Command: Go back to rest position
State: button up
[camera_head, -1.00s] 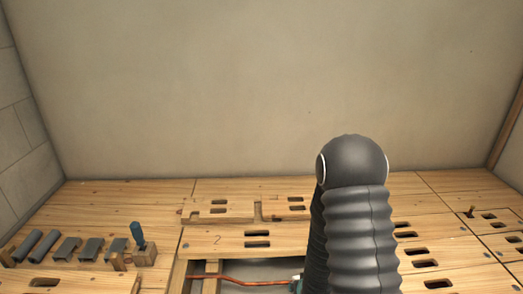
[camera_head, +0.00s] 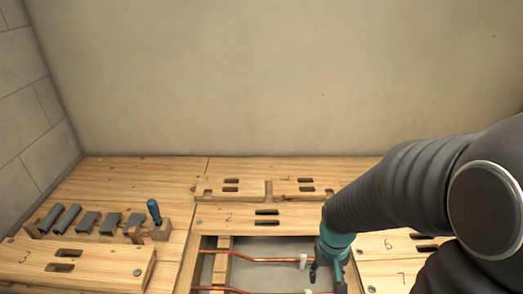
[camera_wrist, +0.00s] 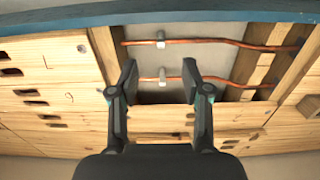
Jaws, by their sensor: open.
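My gripper (camera_wrist: 159,82) is open and empty in the wrist view, its two dark fingers apart. Behind it lie the open floor bay and two copper pipes (camera_wrist: 210,42), with white clips on them. In the head view my arm reaches in from the right, and the gripper end (camera_head: 330,268) is low at the right side of the bay, partly cut off by the frame's lower edge. The copper pipes (camera_head: 262,257) run across the bay there too.
Wooden floor panels with slots surround the bay, including panel 2 (camera_head: 235,217) and panel 3 (camera_head: 90,265). Grey pieces (camera_head: 88,222) and a blue-handled tool (camera_head: 154,211) stand at the left. A plain wall (camera_head: 270,80) rises behind; the space before it is clear.

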jog(key=s+r+t+p, duration=0.2)
jog(key=s+r+p, duration=0.1)
jog(key=r, duration=1)
jog(key=s+r+t+p, duration=0.3)
jog(key=s+r, duration=0.1)
jog(key=r, duration=1)
jog(key=shift+r+t, duration=0.2)
jog(key=shift+t, duration=0.1)
jog(key=shift+f, duration=0.1)
jog(key=shift+c, duration=0.6)
